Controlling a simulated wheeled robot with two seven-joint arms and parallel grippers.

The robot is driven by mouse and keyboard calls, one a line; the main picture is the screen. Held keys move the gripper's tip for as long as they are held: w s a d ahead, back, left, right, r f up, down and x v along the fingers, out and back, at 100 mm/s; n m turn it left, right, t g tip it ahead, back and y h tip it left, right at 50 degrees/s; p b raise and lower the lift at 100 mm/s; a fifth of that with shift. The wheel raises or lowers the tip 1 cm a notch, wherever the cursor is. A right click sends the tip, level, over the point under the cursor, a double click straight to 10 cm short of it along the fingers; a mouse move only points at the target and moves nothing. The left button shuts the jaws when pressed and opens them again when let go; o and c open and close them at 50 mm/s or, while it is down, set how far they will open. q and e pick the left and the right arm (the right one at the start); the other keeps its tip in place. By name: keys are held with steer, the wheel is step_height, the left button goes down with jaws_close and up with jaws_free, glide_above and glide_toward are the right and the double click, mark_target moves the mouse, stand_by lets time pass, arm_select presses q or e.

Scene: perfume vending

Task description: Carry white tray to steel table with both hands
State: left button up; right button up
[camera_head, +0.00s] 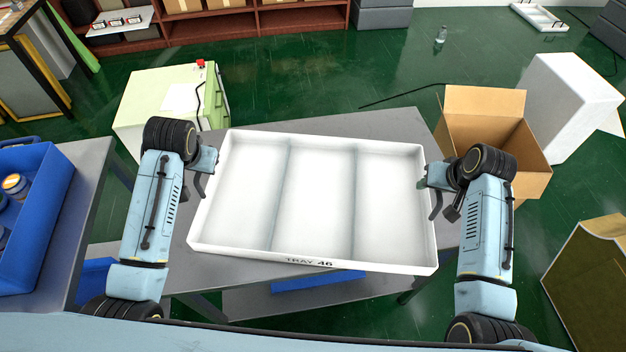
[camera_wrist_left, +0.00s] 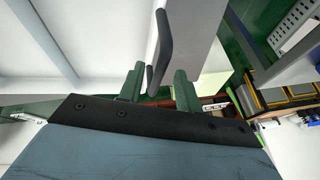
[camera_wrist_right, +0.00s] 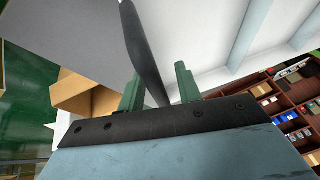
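The white tray (camera_head: 321,201) has three empty compartments, "TRAY 46" on its front rim and a dark handle at each end. It lies over the grey steel table (camera_head: 395,122), reaching past its front edge; I cannot tell whether it rests on it. My left gripper (camera_head: 203,174) is at the left handle. In the left wrist view, that handle (camera_wrist_left: 165,45) passes between the apart fingers (camera_wrist_left: 160,84). My right gripper (camera_head: 436,179) is at the right handle. In the right wrist view, that handle (camera_wrist_right: 140,45) passes between the apart fingers (camera_wrist_right: 159,86).
A blue bin (camera_head: 35,225) with jars stands on another grey table at the left. A pale green cabinet (camera_head: 165,105) stands behind. An open cardboard box (camera_head: 485,130) and a white block (camera_head: 570,105) stand at the right.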

steer(key=shift+r, duration=0.1)
arm_select(q)
steer(key=v, duration=0.7)
arm_select(e)
steer(key=v, duration=1.2)
arm_select(q)
steer(key=shift+s+r, duration=0.1)
steer(key=shift+r, duration=0.05)
